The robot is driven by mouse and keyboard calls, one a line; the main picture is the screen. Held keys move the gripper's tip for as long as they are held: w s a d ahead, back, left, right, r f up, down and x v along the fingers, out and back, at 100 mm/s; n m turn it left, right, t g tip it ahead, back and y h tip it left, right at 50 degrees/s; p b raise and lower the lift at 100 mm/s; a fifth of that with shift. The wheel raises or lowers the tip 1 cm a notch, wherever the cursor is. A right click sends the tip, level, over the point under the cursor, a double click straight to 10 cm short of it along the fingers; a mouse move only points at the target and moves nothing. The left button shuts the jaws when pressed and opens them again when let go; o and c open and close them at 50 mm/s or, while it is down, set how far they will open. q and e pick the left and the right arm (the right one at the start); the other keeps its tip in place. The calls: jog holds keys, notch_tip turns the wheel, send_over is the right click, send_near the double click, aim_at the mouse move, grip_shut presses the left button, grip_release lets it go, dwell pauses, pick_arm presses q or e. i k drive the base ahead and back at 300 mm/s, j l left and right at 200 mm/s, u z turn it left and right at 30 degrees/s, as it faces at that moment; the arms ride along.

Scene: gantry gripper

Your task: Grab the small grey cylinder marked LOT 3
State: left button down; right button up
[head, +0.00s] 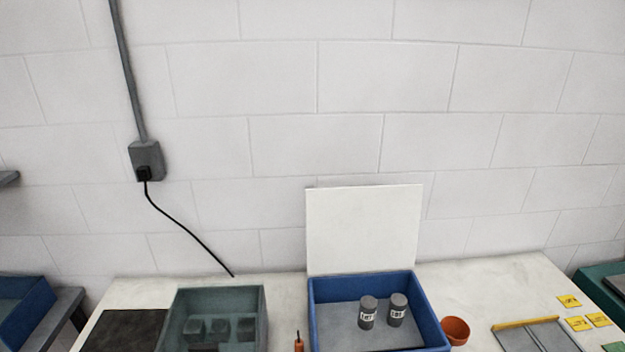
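Two small grey cylinders stand upright inside a blue bin (429,312) on the white table. The left cylinder (368,309) and the right cylinder (397,306) stand close side by side on the bin's grey floor. Each has a white label with dark print. The print is too small to tell which one reads LOT 3. The bin's front edge is cut off at the bottom of the head view. Neither of my grippers is in view.
A white panel (363,228) stands upright behind the bin. To the left are a grey-green bin (263,310) with several grey blocks, a dark mat (121,331) and an orange-handled tool (298,345). To the right are an orange cup (456,331) and a grey tray (540,335).

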aim_at(397, 303)
jog(key=k+l, duration=1.3)
